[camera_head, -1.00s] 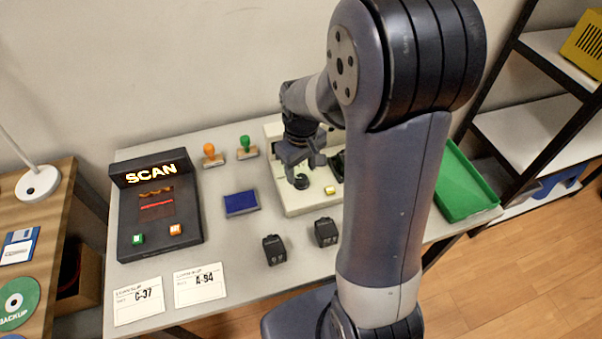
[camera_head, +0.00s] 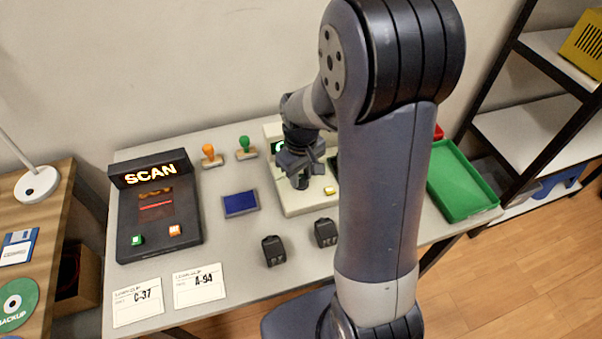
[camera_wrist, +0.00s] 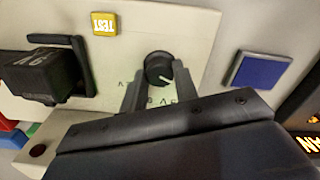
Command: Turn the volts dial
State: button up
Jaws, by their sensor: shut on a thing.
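The volts dial (camera_wrist: 158,66) is a round black knob with a white pointer line, on the cream tester panel (camera_wrist: 190,32). In the wrist view its pointer slants down and right, with partly covered V markings below it. My gripper (camera_wrist: 158,80) is shut on the dial, a finger on each side. In the head view my gripper (camera_head: 297,180) points down at the tester's front and hides the dial. The tester (camera_head: 301,206) stands at the table's back, partly behind my arm.
A yellow TEST button (camera_wrist: 104,24) and a black adapter (camera_wrist: 45,75) sit near the dial. A blue pad (camera_head: 240,204), two black adapters (camera_head: 274,250) (camera_head: 326,232) and the scanner (camera_head: 158,215) lie left and in front. A green tray (camera_head: 466,180) is at right.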

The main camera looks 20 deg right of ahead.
jog(key=shift+c, duration=0.7)
jog(key=shift+m, duration=0.3)
jog(key=m, duration=0.3)
jog(key=shift+m, duration=0.3)
jog(key=m, duration=1)
jog(key=shift+m, duration=2.1)
